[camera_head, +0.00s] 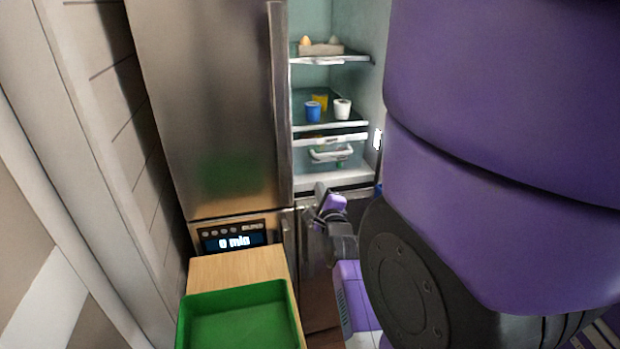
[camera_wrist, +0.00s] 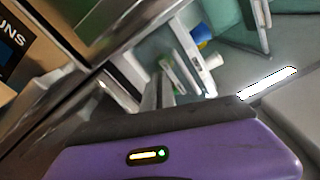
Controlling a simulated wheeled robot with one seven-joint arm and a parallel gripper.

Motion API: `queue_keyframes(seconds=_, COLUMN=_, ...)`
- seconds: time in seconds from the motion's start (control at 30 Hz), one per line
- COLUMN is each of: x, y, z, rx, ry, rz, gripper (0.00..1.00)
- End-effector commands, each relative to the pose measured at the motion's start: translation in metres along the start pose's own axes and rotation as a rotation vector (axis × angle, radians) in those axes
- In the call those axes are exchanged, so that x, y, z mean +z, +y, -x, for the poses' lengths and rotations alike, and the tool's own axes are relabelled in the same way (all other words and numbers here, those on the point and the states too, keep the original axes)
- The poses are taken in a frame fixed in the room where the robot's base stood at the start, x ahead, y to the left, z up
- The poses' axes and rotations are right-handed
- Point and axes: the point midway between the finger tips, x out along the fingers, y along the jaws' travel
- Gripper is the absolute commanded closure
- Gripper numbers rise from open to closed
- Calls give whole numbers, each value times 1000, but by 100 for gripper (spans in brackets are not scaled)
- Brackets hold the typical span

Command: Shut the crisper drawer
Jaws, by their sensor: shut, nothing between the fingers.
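The crisper drawer (camera_head: 345,163) is at the bottom of the open fridge compartment, below the shelves. It has a clear front and a white handle (camera_head: 331,154). How far it stands out is hard to tell. In the wrist view, its white front edge and handle (camera_wrist: 204,74) show tilted, beyond my gripper. My gripper (camera_head: 322,190) is shut and empty, in front of and below the drawer, apart from it.
Above the drawer, a shelf holds a blue cup (camera_head: 313,111), a white cup (camera_head: 342,109) and a yellow one. An egg carton (camera_head: 320,48) stands higher up. A closed steel door (camera_head: 205,100) is at left. A green tray (camera_head: 240,318) rests on a wooden surface at front left.

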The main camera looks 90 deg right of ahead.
Motion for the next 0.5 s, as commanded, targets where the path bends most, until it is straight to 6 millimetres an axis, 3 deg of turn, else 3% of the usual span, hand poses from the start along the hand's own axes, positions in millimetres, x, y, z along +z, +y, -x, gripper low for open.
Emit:
queue_keyframes(seconds=0.03, x=-13, y=3, z=-1, rx=-2, ry=6, rz=-175, gripper=100)
queue_keyframes(seconds=0.1, x=-20, y=2, z=-2, rx=2, ry=1, rz=-435, gripper=100)
queue_keyframes(seconds=0.23, x=-25, y=0, z=-2, rx=14, ry=-16, rz=-843, gripper=100)
queue_keyframes(seconds=0.37, x=-20, y=1, z=-2, rx=34, ry=-31, rz=-1095, gripper=100)
queue_keyframes(seconds=0.5, x=-19, y=2, z=-4, rx=41, ry=-33, rz=-1187, gripper=100)
